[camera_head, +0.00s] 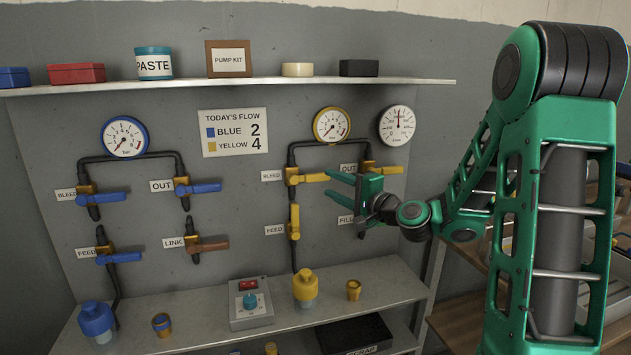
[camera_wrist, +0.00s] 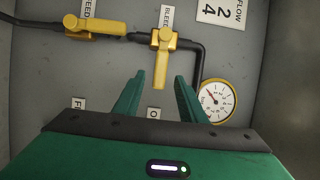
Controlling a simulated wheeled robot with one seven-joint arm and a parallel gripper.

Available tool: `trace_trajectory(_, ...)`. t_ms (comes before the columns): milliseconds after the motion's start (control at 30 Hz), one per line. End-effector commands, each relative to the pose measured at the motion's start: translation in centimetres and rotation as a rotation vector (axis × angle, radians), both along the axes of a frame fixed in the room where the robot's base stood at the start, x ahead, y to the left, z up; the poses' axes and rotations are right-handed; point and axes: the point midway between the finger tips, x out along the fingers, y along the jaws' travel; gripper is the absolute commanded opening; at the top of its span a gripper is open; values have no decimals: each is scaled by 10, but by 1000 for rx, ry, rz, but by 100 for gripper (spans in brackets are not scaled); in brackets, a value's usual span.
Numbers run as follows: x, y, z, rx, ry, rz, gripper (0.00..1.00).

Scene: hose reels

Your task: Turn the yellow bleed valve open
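The yellow bleed valve (camera_head: 292,177) is on the wall pipe below the yellow-rimmed gauge, beside a BLEED label. Its yellow handle (camera_head: 314,177) points right, across the vertical pipe. In the wrist view the valve (camera_wrist: 163,39) is at top centre and its handle (camera_wrist: 161,70) points down toward my gripper. My gripper (camera_head: 328,183) is open and empty, just right of the handle. In the wrist view the handle's end appears between the fingertips of my gripper (camera_wrist: 159,77), with gaps on both sides. How deep it sits between them I cannot tell.
The yellow feed valve (camera_head: 294,222) is below, its handle along the pipe. The yellow OUT valve (camera_head: 370,169) is behind my gripper, with a FILL label nearby. The yellow-rimmed gauge (camera_head: 332,125) is above. A shelf (camera_head: 220,85) runs overhead; a bench (camera_head: 385,285) stands below.

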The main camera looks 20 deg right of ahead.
Motion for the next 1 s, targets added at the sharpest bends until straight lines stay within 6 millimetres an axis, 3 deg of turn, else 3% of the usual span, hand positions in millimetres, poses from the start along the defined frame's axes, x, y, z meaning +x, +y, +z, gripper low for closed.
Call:
trace_trajectory(200,38,14,0,-2,-1,4,38)
trace_trajectory(400,61,21,0,-1,0,3,38)
trace_trajectory(833,71,23,0,-1,1,1,38)
trace_trajectory(867,71,23,0,-1,1,1,35)
trace_trajectory(1000,71,23,0,-1,1,1,2)
